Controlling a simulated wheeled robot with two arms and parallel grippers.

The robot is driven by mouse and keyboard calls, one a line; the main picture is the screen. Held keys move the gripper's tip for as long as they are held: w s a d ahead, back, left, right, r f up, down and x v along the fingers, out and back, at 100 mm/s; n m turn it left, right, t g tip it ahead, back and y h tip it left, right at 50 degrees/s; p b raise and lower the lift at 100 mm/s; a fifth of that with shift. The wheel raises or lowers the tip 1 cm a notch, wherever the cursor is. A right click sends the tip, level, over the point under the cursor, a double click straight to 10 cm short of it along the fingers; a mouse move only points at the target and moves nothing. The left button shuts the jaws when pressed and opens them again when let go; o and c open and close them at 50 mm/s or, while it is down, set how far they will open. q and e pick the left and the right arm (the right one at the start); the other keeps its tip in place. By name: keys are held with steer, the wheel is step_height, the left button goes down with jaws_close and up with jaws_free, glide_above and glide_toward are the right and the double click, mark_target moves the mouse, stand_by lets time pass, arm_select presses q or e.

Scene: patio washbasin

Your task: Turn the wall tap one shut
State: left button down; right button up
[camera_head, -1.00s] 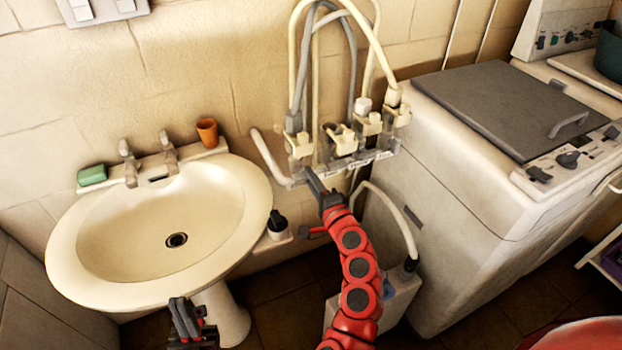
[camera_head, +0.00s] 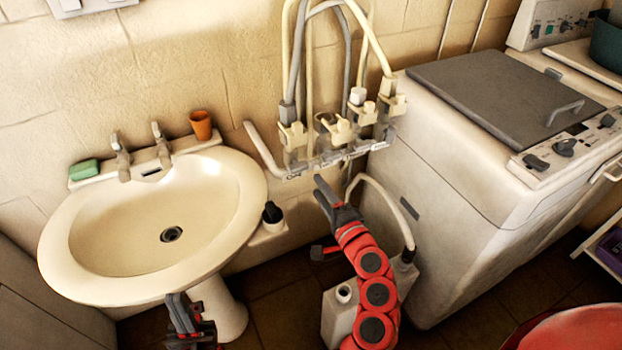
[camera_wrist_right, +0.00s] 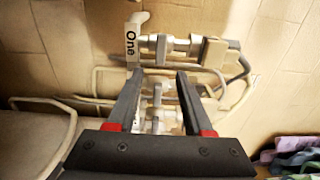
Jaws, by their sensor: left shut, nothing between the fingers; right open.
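Several cream taps sit in a row on a wall pipe. The "One" label (camera_wrist_right: 131,45) shows in the right wrist view beside wall tap one (camera_wrist_right: 165,47); this appears to be the leftmost tap (camera_head: 292,135) in the head view. Whether its handle is open or shut I cannot tell. My right gripper (camera_head: 335,187) is open and empty, just below and in front of the row. In the wrist view its fingertips (camera_wrist_right: 160,75) lie just below tap one, with other taps seen between them. My left gripper (camera_head: 180,297) is shut and empty, by the basin's front rim.
The washbasin (camera_head: 95,282) is at left, with an orange cup (camera_head: 201,126) and green soap (camera_head: 84,170). A washing machine (camera_head: 450,230) stands close right of the taps. Hoses (camera_head: 347,60) rise above them. A pale container (camera_head: 338,318) stands below my right arm.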

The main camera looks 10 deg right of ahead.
steer(key=p+v, duration=0.3)
steer(key=v, duration=0.6)
steer(key=shift+s+p, duration=0.35)
steer(key=shift+p, duration=0.05)
